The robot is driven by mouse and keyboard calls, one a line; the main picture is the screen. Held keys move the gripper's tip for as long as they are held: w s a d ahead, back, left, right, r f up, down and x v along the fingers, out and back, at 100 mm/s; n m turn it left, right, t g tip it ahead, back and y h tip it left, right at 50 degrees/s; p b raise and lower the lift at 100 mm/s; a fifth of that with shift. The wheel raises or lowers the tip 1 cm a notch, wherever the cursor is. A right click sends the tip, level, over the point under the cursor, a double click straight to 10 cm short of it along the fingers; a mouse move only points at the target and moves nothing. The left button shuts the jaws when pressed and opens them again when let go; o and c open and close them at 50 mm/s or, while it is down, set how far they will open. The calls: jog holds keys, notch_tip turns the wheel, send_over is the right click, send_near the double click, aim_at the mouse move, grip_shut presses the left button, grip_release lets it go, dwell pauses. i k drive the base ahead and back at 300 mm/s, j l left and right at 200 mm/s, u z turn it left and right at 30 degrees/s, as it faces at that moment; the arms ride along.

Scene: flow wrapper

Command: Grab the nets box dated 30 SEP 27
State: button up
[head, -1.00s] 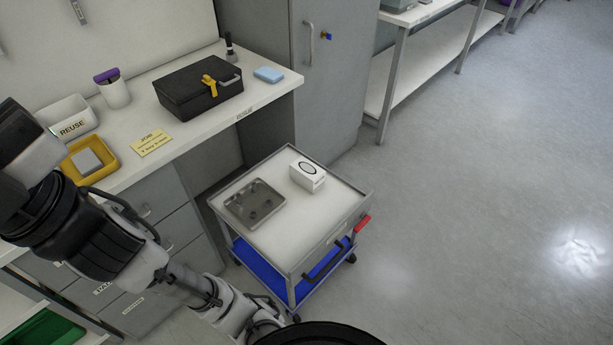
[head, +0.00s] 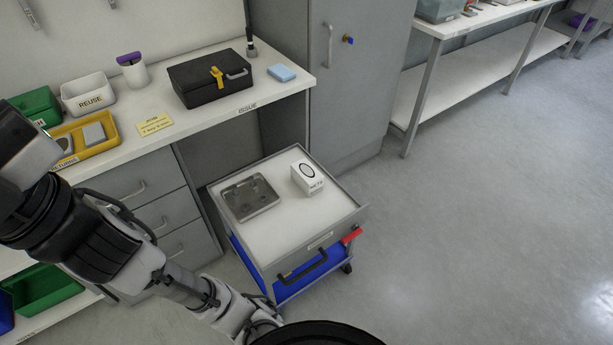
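A white box (head: 307,179) with a black oval and small dark lettering that looks like "NETS" stands on the top of a grey trolley (head: 285,226), towards its back right. No date on it can be read from here. My arm crosses the lower left of the head view. My gripper is not visible in this view, so its state is hidden.
A grey metal tray (head: 249,197) lies left of the box. Behind is a bench (head: 212,115) with a black case (head: 209,80), a blue block (head: 281,73), a REUSE bin (head: 88,94) and a yellow tray (head: 113,141). Open floor (head: 470,220) lies to the right.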

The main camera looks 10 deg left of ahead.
aim_at(308, 178)
jog(key=i+l+u, duration=0.15)
jog(key=l, duration=0.15)
jog(key=i+l+u, duration=0.15)
jog(key=l, duration=0.2)
jog(key=l+u, duration=0.15)
jog(key=l, duration=0.15)
jog(key=i+l+u, duration=0.15)
jog(key=i, duration=0.25)
jog(key=i+l+u, duration=0.15)
jog(key=i+l, duration=0.15)
jog(key=i, duration=0.1)
